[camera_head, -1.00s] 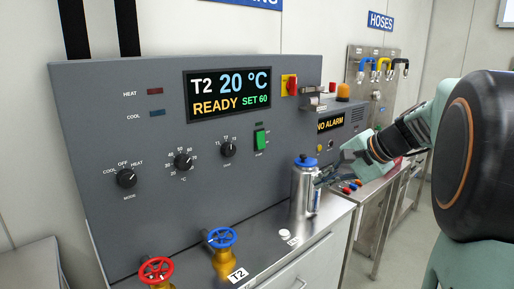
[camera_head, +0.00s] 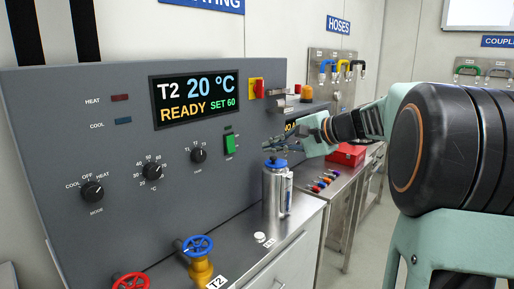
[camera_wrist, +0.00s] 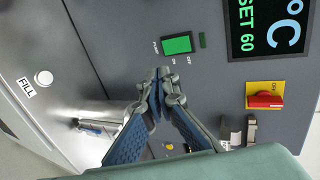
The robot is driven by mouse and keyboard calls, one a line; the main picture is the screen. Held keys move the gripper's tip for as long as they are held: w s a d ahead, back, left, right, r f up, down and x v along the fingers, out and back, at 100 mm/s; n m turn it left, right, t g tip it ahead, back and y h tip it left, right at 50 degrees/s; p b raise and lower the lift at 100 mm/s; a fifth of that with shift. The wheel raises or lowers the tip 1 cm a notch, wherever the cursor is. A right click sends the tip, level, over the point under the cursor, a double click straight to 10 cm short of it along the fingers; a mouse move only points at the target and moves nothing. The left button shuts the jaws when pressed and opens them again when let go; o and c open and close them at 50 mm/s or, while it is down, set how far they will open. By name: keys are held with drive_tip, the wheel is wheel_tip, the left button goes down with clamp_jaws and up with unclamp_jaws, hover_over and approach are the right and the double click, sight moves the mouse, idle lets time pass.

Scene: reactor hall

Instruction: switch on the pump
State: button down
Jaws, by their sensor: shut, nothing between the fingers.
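The pump switch (camera_head: 230,144) is a green rocker on the grey control panel (camera_head: 110,150), below the display. In the wrist view the pump switch (camera_wrist: 176,44) is marked PUMP, with ON and OFF beside it. A small dark green lamp (camera_wrist: 203,40) is beside it. My gripper (camera_head: 266,146) is to the right of the switch in the head view, above the blue-capped canister. In the wrist view my gripper (camera_wrist: 160,74) has its fingertips together and empty, close to the ON end of the switch. I cannot tell whether they touch.
The display (camera_head: 198,100) reads T2 20 °C, READY, SET 60. A silver canister (camera_head: 277,190) stands on the metal counter under my gripper. A red-on-yellow switch (camera_head: 256,88) and three knobs are on the panel. Blue (camera_head: 194,246) and red (camera_head: 131,282) valve wheels stand at the front.

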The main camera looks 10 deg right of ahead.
drive_tip(key=p, duration=0.2)
approach(233, 150)
drive_tip(key=x, duration=0.5)
drive_tip(key=shift+s+a+f, duration=0.1)
drive_tip(key=shift+s+f, duration=0.05)
drive_tip(key=shift+f, duration=0.2)
drive_tip(key=shift+w+a+f, duration=0.1)
drive_tip(key=shift+w+a, duration=0.3)
drive_tip(key=shift+w, duration=0.2)
drive_tip(key=b, duration=0.3)
drive_tip(key=f+t+b, duration=0.1)
drive_tip(key=b, duration=0.2)
drive_tip(key=shift+w+a+y, duration=0.2)
drive_tip(key=shift+w+y, duration=0.1)
drive_tip(key=shift+r, duration=0.4)
